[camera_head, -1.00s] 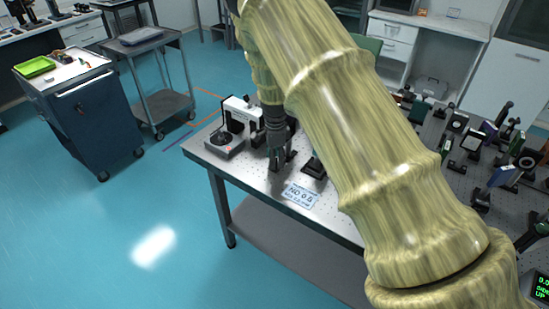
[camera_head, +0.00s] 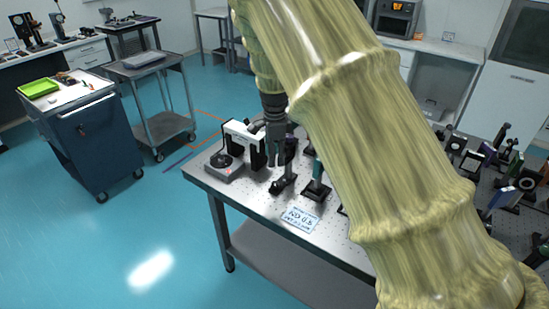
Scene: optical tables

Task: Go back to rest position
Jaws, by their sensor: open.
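My gripper (camera_head: 277,160) points down over the near-left part of the optical table (camera_head: 250,195), below my pale, wood-patterned arm. It is small in view, and its fingers look apart with nothing held between them. A dark post mount (camera_head: 284,182) stands on the table right below or behind the fingertips. I cannot tell whether they touch. My arm covers much of the right middle of the view and hides part of the table.
A white and black instrument (camera_head: 240,135) stands left of my gripper, close by. A dark mount (camera_head: 316,188) stands to the right, with a label card (camera_head: 299,219) in front. Several optics (camera_head: 510,170) crowd the right side. A blue cart (camera_head: 95,140) and grey trolley (camera_head: 165,125) stand left; the floor in front is clear.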

